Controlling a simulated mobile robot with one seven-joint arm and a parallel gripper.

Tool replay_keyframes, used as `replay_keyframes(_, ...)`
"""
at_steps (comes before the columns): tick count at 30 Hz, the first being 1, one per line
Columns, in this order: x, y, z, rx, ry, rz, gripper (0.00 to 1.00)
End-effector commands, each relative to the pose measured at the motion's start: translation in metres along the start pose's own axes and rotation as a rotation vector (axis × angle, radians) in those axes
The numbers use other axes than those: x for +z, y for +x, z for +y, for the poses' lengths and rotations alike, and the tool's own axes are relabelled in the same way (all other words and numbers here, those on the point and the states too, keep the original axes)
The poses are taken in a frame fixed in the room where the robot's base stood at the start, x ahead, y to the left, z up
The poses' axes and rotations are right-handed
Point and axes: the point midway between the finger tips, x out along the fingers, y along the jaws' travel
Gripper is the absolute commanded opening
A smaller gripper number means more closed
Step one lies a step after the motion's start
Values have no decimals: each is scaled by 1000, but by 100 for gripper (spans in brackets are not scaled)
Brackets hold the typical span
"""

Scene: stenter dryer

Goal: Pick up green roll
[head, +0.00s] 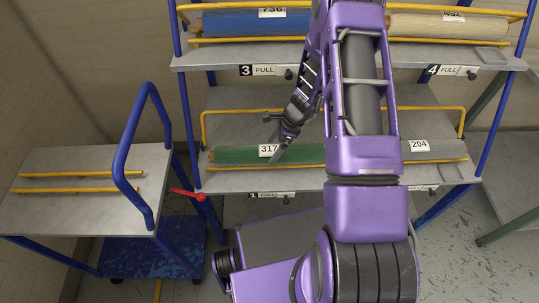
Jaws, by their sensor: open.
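The green roll (234,156) lies lengthwise on the lower shelf (225,180), behind a yellow rail. It carries a white label reading 317, and its right part is hidden behind my arm. My gripper (271,134) is open and empty. In the picture its fingers reach left and down over the roll's label area. I cannot tell from this one view how far the fingers are from the roll or whether they touch it.
A grey roll (430,149) labelled 204 lies right on the same shelf. Above are a blue roll (245,24) and a cream roll (440,27). Yellow rails and blue posts frame the rack. A cart (85,205) with yellow rails stands left, its top empty.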

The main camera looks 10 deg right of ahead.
Motion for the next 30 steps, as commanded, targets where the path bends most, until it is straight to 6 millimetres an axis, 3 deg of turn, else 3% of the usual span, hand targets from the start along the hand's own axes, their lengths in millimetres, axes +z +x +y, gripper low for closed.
replay_keyframes(6,-3,32,1,1,0,0,100)
replay_keyframes(15,-2,37,0,-1,-1,1,100)
replay_keyframes(30,-2,36,1,0,-1,1,12)
